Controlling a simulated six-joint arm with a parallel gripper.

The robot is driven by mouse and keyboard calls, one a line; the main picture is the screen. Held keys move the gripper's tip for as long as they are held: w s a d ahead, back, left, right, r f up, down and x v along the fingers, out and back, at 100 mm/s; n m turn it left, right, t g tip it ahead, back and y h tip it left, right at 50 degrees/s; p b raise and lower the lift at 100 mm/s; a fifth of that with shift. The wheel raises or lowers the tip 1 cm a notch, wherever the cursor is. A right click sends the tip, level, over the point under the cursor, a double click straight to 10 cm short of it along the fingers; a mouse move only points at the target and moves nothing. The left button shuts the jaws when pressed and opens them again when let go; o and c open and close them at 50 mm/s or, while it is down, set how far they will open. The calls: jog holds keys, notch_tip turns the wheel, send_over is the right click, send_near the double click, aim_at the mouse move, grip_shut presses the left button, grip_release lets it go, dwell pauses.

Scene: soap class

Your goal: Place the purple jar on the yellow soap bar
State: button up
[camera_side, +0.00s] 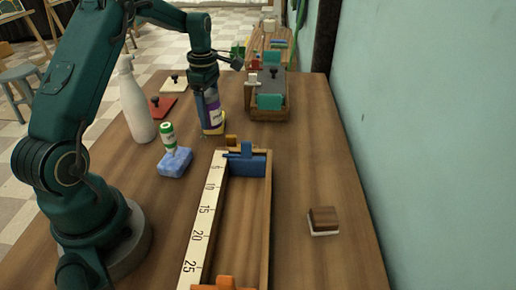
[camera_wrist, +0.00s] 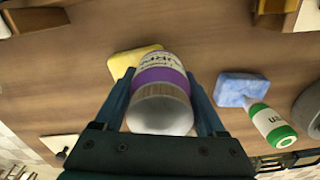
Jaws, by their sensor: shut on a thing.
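The purple jar (camera_side: 210,109) has a white and purple label and stands roughly upright in the side view. In the wrist view the jar (camera_wrist: 160,92) sits between my gripper's fingers (camera_wrist: 160,80), which are shut on it. My gripper (camera_side: 205,82) is above the jar's upper part in the side view. The yellow soap bar (camera_side: 216,130) shows at the jar's foot. In the wrist view the yellow soap bar (camera_wrist: 124,60) pokes out beside the jar, which hides part of it. I cannot tell whether the jar touches the bar.
A blue soap bar (camera_side: 173,164) with a green-and-white bottle (camera_side: 168,139) is close by on the left. A white spray bottle (camera_side: 134,103) stands further left. A wooden tray with a ruler (camera_side: 204,210) lies in front. A wooden box (camera_side: 251,103) stands at right. The table's right side is mostly clear.

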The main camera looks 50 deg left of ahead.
jog(key=shift+f, duration=0.1)
jog(key=o, duration=1.5)
jog(key=shift+o, duration=0.2)
